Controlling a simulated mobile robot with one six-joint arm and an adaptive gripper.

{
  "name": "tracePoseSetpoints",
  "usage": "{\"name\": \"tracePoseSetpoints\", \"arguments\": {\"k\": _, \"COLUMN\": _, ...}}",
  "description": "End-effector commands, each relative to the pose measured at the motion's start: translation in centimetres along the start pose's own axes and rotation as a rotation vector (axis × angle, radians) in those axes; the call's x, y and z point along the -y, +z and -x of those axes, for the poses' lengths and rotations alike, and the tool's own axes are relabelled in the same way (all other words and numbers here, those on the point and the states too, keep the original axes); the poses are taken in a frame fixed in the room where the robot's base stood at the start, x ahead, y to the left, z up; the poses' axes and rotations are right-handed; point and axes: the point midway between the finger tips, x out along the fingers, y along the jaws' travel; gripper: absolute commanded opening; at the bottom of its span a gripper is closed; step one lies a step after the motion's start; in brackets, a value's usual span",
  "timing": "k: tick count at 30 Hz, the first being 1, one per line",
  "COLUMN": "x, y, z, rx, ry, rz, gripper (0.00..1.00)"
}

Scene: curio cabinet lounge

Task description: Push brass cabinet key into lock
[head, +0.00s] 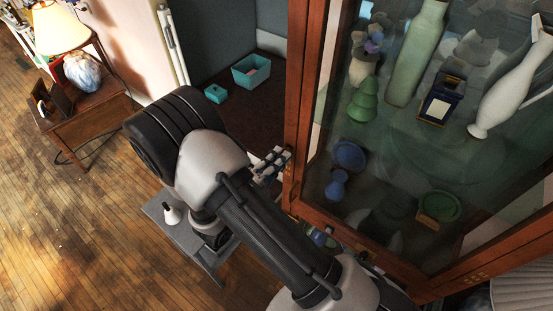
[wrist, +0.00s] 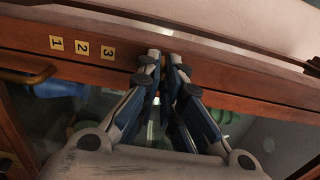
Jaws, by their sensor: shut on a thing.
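My gripper (wrist: 167,66) is shut, its blue-sided fingers nearly together at the cabinet's wooden frame (wrist: 230,82). A small brass-toned bit, taken to be the key (wrist: 167,59), shows between the fingertips; the rest of it is hidden. The lock is not visible behind the fingertips, so I cannot tell how deep the key sits. In the head view, my gripper (head: 272,165) shows beside the left wooden edge of the cabinet (head: 300,90), partly hidden by my arm.
Number plates 1, 2 and 3 (wrist: 81,48) sit left of my fingers, above a brass handle (wrist: 28,74). Behind the glass stand vases (head: 415,60) and bowls (head: 348,155). A teal box (head: 251,72) lies beyond. A lamp table (head: 90,100) is at left, with open floor nearby.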

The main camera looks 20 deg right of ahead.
Motion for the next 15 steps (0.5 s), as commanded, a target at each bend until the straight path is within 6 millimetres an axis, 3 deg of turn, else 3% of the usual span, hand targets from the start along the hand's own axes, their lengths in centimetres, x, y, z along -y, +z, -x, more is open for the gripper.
{"name": "tracePoseSetpoints", "arguments": {"k": 2, "x": 0.01, "y": 0.00, "z": 0.02, "rx": 0.000, "ry": 0.000, "rz": 0.000, "gripper": 0.00}}
{"name": "tracePoseSetpoints", "arguments": {"k": 3, "x": 0.00, "y": 0.00, "z": 0.02, "rx": 0.000, "ry": 0.000, "rz": 0.000, "gripper": 0.07}}
{"name": "tracePoseSetpoints", "arguments": {"k": 15, "x": 0.00, "y": 0.00, "z": 0.04, "rx": 0.000, "ry": 0.000, "rz": 0.000, "gripper": 0.30}}
